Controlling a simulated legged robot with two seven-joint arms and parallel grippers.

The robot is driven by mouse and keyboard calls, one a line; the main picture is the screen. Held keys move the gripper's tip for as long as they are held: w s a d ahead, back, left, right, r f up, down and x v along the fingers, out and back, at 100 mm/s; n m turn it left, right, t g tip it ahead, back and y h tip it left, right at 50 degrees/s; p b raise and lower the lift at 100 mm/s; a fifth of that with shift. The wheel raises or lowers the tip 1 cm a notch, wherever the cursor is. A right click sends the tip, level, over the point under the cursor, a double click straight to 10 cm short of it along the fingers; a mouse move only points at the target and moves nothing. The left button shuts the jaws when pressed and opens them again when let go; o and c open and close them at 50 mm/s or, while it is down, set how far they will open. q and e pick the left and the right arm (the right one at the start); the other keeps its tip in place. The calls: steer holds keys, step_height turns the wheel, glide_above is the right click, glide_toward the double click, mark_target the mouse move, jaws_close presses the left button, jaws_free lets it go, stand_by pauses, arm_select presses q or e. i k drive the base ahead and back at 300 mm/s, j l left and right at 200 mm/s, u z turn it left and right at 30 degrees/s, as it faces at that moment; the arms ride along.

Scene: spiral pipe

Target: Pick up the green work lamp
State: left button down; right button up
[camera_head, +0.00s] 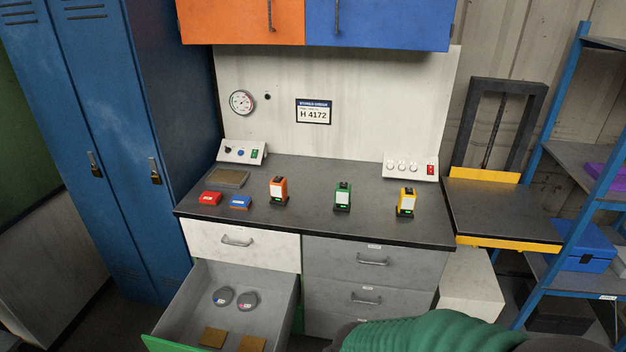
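The green work lamp (342,197) stands upright on the dark worktop (300,180), near its front edge. It has a white front panel and a black base. An orange work lamp (278,191) stands to its left and a yellow one (406,202) to its right, both apart from it. Neither of my grippers shows in the head view. A green ribbed shape at the bottom right edge is cut off by the frame, and I cannot tell what it is.
Control panels (242,151) (410,166) stand at the back. A lower left drawer (190,300) is pulled open. Orange and blue cabinets (380,22) hang above. Blue lockers (120,130) stand left.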

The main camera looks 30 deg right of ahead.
mark_target(342, 197)
steer(key=i+l+u, duration=0.1)
steer(key=l, duration=0.2)
steer(key=i+l+u, duration=0.1)
steer(key=i+l, duration=0.15)
steer(key=i+l+u, duration=0.1)
steer(key=l, duration=0.2)
steer(key=i+l+u, duration=0.15)
steer(key=l, duration=0.2)
